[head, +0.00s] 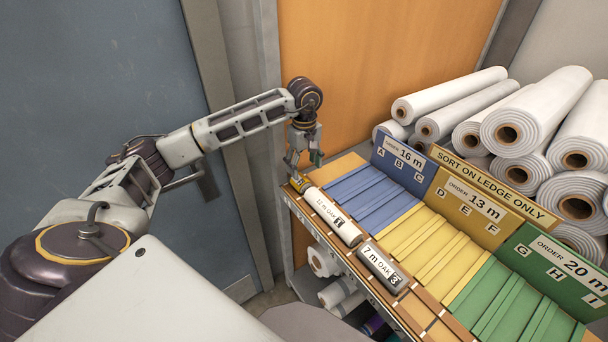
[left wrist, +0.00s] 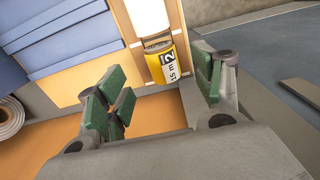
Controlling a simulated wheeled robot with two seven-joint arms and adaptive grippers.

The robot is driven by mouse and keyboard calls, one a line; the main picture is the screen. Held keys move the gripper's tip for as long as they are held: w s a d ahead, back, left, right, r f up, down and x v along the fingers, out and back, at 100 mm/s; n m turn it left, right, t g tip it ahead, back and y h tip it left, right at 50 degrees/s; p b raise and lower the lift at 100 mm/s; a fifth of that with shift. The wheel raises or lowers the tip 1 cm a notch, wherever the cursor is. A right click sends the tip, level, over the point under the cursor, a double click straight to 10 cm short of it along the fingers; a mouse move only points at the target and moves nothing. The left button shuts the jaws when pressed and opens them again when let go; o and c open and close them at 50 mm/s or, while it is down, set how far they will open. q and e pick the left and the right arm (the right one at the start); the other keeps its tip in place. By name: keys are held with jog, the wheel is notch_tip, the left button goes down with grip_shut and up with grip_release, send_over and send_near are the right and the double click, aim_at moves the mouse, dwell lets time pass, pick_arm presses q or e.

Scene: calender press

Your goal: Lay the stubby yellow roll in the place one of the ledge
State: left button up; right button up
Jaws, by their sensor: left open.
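The stubby yellow roll (head: 301,185) lies at the far left end of the ledge (head: 417,312). In the left wrist view the yellow roll (left wrist: 160,62) shows a white label with a black 2. My left gripper (head: 304,168) is right above and beside it, pointing down. In the wrist view the green pads of the left gripper (left wrist: 160,84) are apart, with the roll between and beyond them; nothing is held. A long white 12 m oak roll (head: 332,217) and a grey 7 m oak roll (head: 382,267) lie further along the ledge. My right gripper is out of view.
Blue (head: 372,196), yellow (head: 428,247) and green (head: 514,303) sloped panels with order signs rise behind the ledge. Large white rolls (head: 527,122) are stacked behind. More rolls (head: 336,292) lie on a lower shelf. An orange wall panel (head: 350,60) stands behind my left gripper.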

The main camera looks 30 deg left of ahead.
aim_at(304, 181)
pick_arm(q)
jog(key=shift+r, duration=1.85)
